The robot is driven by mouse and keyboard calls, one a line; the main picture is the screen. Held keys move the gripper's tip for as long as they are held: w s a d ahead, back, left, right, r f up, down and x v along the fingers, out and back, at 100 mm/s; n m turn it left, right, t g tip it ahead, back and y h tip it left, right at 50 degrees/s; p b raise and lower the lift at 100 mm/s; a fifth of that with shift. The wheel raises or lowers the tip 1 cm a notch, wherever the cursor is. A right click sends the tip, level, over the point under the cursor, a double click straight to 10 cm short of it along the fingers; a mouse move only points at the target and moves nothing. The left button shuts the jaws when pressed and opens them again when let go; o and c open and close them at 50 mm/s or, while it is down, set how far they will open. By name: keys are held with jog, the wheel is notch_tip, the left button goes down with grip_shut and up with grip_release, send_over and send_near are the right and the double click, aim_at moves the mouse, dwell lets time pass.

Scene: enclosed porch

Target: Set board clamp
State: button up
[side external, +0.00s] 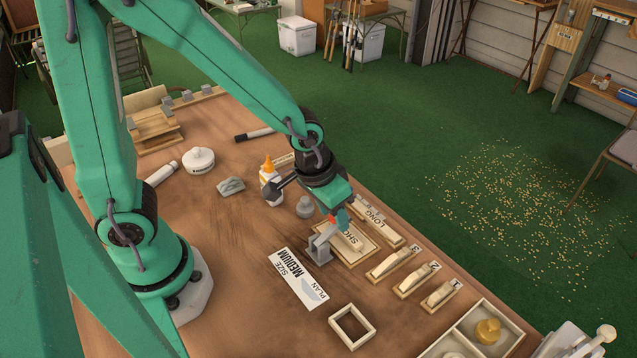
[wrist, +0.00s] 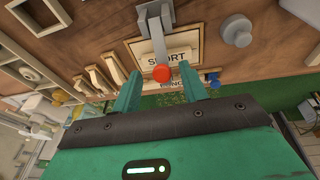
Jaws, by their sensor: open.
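A grey metal clamp (side external: 319,246) with a red knob (wrist: 161,73) stands at the edge of a wooden board marked SHORT (side external: 352,255). In the wrist view the clamp's grey arm (wrist: 158,42) reaches across that board, which also shows there (wrist: 184,58). My gripper (side external: 338,217) is over the board. In the wrist view my gripper (wrist: 160,88) is open, with its fingers on either side of the red knob. I cannot tell whether they touch it. A board marked LONG (side external: 382,232) lies behind the SHORT one. A card reading SIZE PLAN MEDIUM (side external: 296,278) lies flat in front.
Wooden pieces numbered 3 (side external: 390,264), 2 (side external: 415,279) and 1 (side external: 439,296) lie right of the boards. A square wooden frame (side external: 336,330) and a divided tray (side external: 513,331) are nearer. A grey round piece (side external: 305,208) and a glue bottle (side external: 268,183) stand left.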

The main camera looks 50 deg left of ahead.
jog(key=shift+r, duration=0.15)
jog(key=v, duration=0.7)
jog(key=shift+r, duration=0.25)
dwell(0.4)
jog(key=shift+w+d+r+g+y, duration=0.1)
jog(key=shift+w+g+y, duration=0.1)
jog(key=shift+w+g, duration=0.45)
jog(key=shift+w+d+g+y, duration=0.2)
jog(key=shift+w+g, duration=0.35)
jog(key=shift+g, duration=0.2)
send_over(323, 235)
jog(key=w, duration=0.2)
jog(key=shift+w+d+f, duration=0.1)
jog(key=shift+f, duration=1.85)
jog(key=shift+w+d+f, duration=0.1)
jog(key=shift+f, duration=1.85)
grip_shut()
